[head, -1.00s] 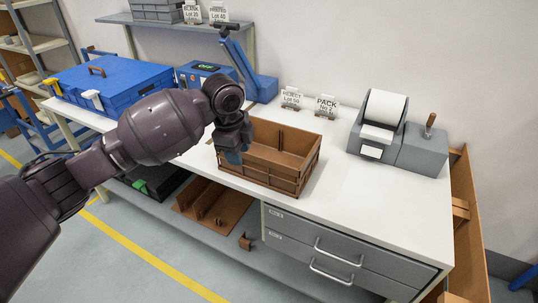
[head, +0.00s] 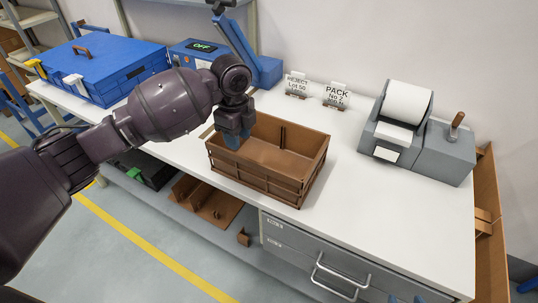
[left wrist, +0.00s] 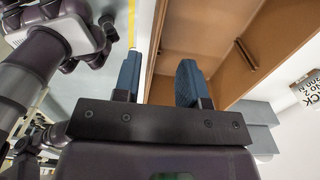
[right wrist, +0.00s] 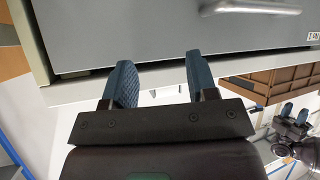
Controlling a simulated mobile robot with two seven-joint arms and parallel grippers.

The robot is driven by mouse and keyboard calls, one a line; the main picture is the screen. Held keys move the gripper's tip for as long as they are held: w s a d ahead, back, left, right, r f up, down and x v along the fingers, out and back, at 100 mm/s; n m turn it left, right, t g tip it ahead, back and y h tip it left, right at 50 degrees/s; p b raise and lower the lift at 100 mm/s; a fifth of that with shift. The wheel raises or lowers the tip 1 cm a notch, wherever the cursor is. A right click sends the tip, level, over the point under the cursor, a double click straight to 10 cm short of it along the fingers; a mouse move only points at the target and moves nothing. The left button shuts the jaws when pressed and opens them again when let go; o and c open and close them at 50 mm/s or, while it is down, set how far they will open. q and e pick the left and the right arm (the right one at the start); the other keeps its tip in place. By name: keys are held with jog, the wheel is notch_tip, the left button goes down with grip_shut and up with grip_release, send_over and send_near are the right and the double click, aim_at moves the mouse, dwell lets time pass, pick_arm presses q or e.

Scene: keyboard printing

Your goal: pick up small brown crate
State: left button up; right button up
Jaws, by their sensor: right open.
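The small brown crate (head: 290,185) stands upright on the white worktop in the head view, open at the top and empty where I can see inside. My left gripper (head: 232,140) points down at the crate's left end. In the left wrist view, the fingers of my left gripper (left wrist: 160,82) are apart, with the crate's wall (left wrist: 156,50) running between them and gaps showing. My right gripper (right wrist: 158,82) is open and empty in front of a grey drawer front. The crate also shows in the right wrist view (right wrist: 268,82), to the right.
A label printer (head: 395,125) and a grey box with a handle (head: 445,152) stand right of the crate. Two signs (head: 336,96) stand behind it. A blue case (head: 100,68) is at the left. Drawers (head: 320,262) are below; worktop right of the crate is clear.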

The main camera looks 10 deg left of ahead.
aim_at(237, 154)
pick_arm(q)
jog(key=shift+s+a+f, duration=0.1)
jog(key=shift+a+f, duration=0.05)
jog(key=shift+f, duration=1.9)
jog(key=shift+a+f, duration=0.15)
jog(key=shift+f, duration=1.9)
jog(key=shift+c, duration=0.4)
grip_shut()
jog(key=shift+r, duration=0.1)
